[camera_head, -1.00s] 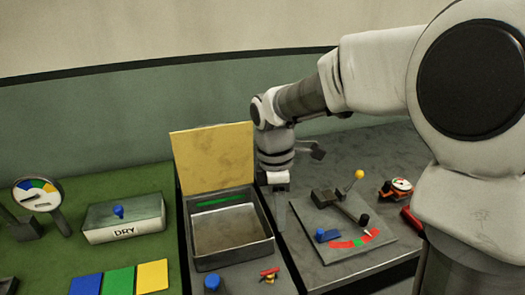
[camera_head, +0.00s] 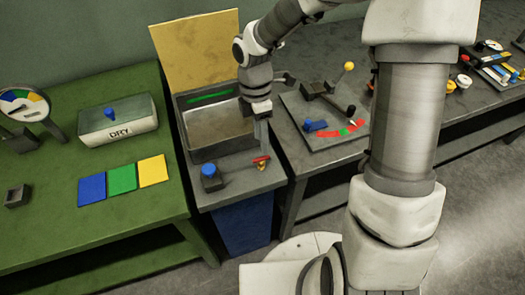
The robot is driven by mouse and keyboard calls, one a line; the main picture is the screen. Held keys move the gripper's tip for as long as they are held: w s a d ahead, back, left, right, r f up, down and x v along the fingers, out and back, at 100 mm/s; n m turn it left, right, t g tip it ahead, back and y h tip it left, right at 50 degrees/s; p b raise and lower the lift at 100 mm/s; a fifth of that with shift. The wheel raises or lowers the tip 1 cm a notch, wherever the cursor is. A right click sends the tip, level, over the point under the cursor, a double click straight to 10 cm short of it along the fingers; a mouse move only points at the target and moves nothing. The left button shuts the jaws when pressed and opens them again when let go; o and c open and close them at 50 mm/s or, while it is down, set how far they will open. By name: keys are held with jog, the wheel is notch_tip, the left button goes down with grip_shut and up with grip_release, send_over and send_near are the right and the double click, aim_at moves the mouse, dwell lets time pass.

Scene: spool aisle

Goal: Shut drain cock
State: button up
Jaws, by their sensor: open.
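The drain cock (camera_head: 261,160) has a red lever above a small brass-coloured body. It sits on the front ledge of the grey basin (camera_head: 190,150), right of a blue knob (camera_head: 210,171). The lever lies crosswise, slanting slightly up to the right. My gripper (camera_head: 264,143) points down just behind and above the lever. Its jaws are open, but the fingers look thin from this angle. I cannot tell whether they touch the lever or stand around it.
A yellow panel (camera_head: 195,45) stands behind the basin. On the left green bench are a DRY box (camera_head: 118,125), a gauge (camera_head: 22,103) and coloured cards (camera_head: 122,180). To the right is a plate (camera_head: 322,125) with a yellow-ball lever. A blue bin (camera_head: 243,222) stands below the basin.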

aim_at(261, 159)
jog(key=f, duration=0.2)
jog(key=s+f, duration=0.1)
jog(key=f, duration=0.2)
jog(key=shift+d+b, duration=0.15)
jog(key=shift+b, duration=0.2)
grip_shut()
